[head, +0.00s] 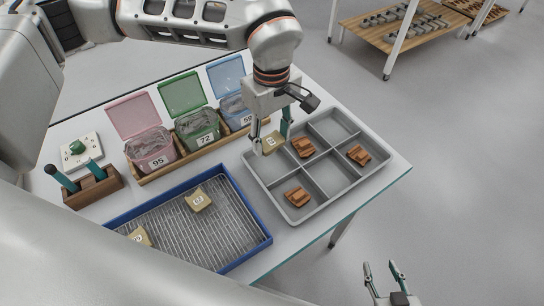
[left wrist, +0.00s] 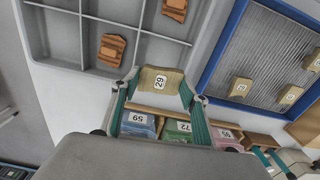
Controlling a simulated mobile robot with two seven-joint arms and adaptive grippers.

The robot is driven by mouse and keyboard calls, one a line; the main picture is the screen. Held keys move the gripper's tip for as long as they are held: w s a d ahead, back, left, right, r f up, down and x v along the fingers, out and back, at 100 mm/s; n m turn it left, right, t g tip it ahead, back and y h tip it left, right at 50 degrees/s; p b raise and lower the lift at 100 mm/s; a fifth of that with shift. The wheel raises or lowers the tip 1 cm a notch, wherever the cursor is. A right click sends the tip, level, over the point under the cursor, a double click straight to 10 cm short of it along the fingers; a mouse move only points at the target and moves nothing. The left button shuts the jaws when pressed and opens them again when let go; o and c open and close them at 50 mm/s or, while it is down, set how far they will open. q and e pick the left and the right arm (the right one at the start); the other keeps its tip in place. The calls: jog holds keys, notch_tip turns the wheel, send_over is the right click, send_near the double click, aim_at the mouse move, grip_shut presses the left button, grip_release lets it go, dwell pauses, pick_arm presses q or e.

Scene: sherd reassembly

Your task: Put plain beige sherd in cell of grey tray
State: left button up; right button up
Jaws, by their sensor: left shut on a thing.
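My left gripper (head: 270,139) is shut on a plain beige sherd (head: 271,143) with a number label. The left wrist view shows this sherd (left wrist: 158,82) between the fingertips, its label reading 29. The gripper holds it over the far-left part of the grey tray (head: 335,174), near the rim; its exact height is unclear. Orange-brown sherds lie in tray cells: one close to the gripper (head: 303,147), one at the right (head: 358,155) and one at the front (head: 298,197). Other cells are bare. My right gripper (head: 385,268) is open and empty, off the table.
Pink (head: 150,145), green (head: 197,125) and blue (head: 232,104) lidded bins stand behind. A wooden tool holder (head: 93,188) is at left.

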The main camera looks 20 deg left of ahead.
aim_at(271, 141)
pick_arm(q)
notch_tip(271, 141, down, 4)
jog(key=shift+r, duration=0.2)
notch_tip(271, 141, down, 4)
jog(key=shift+f+b, duration=0.2)
jog(key=shift+b, duration=0.2)
jog(key=shift+r, duration=0.1)
jog(key=o, duration=0.7)
jog(key=shift+f, duration=0.25)
jog(key=shift+o, duration=0.5)
